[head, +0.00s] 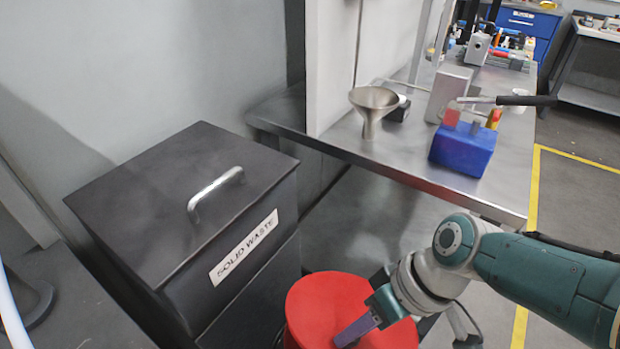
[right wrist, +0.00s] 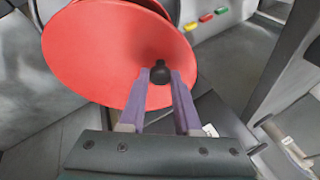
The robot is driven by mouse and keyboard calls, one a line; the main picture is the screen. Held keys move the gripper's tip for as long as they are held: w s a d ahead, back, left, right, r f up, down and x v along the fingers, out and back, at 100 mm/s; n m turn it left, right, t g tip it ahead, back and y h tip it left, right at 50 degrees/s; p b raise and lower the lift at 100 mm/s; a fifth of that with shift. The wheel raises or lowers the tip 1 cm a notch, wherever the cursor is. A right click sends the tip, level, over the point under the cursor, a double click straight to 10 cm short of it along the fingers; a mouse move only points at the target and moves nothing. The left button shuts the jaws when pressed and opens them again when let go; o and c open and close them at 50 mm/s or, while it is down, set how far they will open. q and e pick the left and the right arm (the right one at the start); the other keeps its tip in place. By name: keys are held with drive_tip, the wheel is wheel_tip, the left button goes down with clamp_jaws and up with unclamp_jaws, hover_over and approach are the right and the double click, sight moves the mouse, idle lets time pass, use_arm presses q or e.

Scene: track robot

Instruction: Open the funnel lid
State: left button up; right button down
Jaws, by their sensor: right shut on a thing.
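The red round lid (head: 315,300) is at the bottom middle of the head view, beside the dark waste bin. In the right wrist view the lid (right wrist: 95,50) shows as a broad red disc with a small black knob (right wrist: 159,73) near its edge. My right gripper (head: 352,333) reaches in from the right over the lid. Its purple fingers (right wrist: 159,85) are shut on the black knob. More red shows behind the disc's upper edge in the wrist view; I cannot tell how far the lid is raised. My left gripper is not in view.
The black bin (head: 150,200) labelled "SOLID WASTE" stands directly left of the lid. A steel table (head: 420,172) behind holds a metal funnel (head: 373,105) and a blue block (head: 463,150). Open floor with a yellow line (head: 535,190) lies to the right.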

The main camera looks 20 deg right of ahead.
drive_tip(key=shift+w+d+r+g+y+b, duration=0.3)
drive_tip(key=shift+w+d+r+y+b, duration=0.15)
drive_tip(key=shift+r, duration=0.2)
drive_tip(key=shift+w+d+r+g+y+b, duration=0.25)
drive_tip(key=shift+d+r+g+y+b, duration=0.15)
drive_tip(key=shift+d+r, duration=0.2)
drive_tip(key=c, duration=0.6)
unclamp_jaws()
drive_tip(key=shift+c, duration=0.2)
drive_tip(key=p+v, duration=0.4)
drive_tip(key=v, duration=0.5)
drive_tip(key=shift+d+r, duration=0.15)
drive_tip(key=shift+r, duration=0.25)
drive_tip(key=shift+s, duration=0.15)
